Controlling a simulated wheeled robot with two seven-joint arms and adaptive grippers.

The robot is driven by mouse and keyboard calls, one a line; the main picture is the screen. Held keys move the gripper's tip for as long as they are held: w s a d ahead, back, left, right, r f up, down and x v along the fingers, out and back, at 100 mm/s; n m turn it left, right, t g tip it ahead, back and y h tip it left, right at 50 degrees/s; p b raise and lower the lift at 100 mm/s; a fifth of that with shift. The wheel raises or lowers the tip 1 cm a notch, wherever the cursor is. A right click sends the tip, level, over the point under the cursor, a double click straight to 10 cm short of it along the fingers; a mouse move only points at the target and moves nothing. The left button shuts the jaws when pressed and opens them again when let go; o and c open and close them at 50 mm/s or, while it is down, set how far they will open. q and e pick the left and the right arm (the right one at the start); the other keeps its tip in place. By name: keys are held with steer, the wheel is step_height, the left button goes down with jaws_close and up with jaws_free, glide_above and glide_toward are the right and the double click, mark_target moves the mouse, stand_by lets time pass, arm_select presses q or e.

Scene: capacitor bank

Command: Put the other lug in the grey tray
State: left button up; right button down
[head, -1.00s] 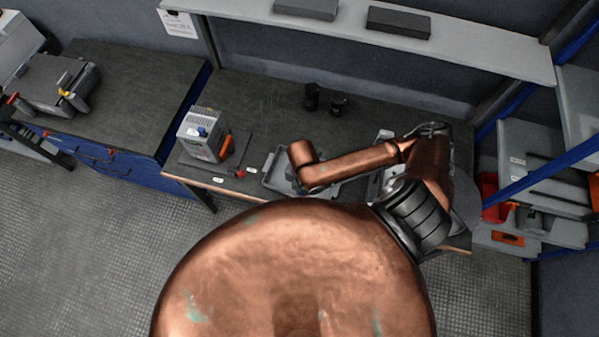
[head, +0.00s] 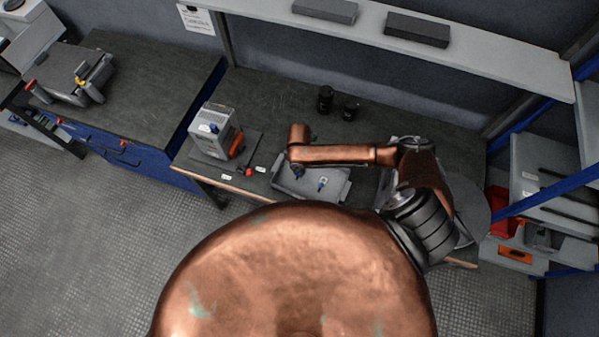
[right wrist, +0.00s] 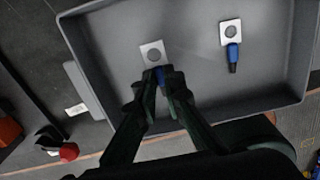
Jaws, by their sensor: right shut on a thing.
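The grey tray (head: 338,190) lies on the workbench below my right arm. It fills most of the right wrist view (right wrist: 190,85). One lug (right wrist: 231,42), a pale square plate with a hole and a blue sleeve, lies in the tray towards its right side; it also shows in the head view (head: 322,184). My right gripper (right wrist: 161,77) is shut on the blue sleeve of another lug (right wrist: 152,53), whose plate points away from the fingers over the tray's left half. I cannot tell whether this lug touches the tray floor. My left gripper is not in view.
A grey box unit with blue and orange parts (head: 213,135) stands left of the tray, with a red knob (head: 249,172) near it. Two black cylinders (head: 325,98) stand behind. A shelf (head: 400,45) runs above the bench. A red bin (head: 505,215) is at right.

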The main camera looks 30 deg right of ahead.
steer(key=shift+f, duration=0.8)
steer(key=shift+f, duration=0.25)
steer(key=c, duration=2)
jaws_free()
steer(key=shift+c, duration=0.2)
step_height(320, 180, up, 13)
steer(key=shift+f+p, duration=0.2)
steer(key=shift+p, duration=0.1)
